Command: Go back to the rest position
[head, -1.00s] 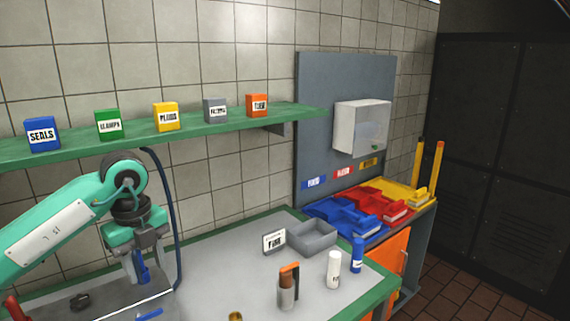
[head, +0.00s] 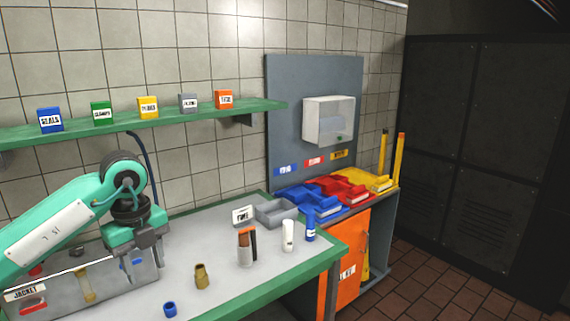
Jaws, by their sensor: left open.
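My left gripper (head: 143,265) is open at the left, pointing down over the near left part of the workbench (head: 215,285). Its teal arm comes in from the left. The gripper hangs in front of a grey box-like fixture (head: 85,302) with a "JACKET" label, and a small blue patch shows by its fingers; I cannot tell what this belongs to. A blue ring-shaped piece (head: 170,310) and a brass fitting (head: 201,277) stand on the bench to the right, apart from the gripper. My right gripper is not in view.
A grey holder with an orange-and-black item (head: 246,248), a white bottle (head: 288,236), a blue bottle (head: 310,226) and a grey tray (head: 277,213) stand on the bench. A green shelf (head: 180,122) with labelled boxes is above. Coloured bins (head: 335,188) stand at right.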

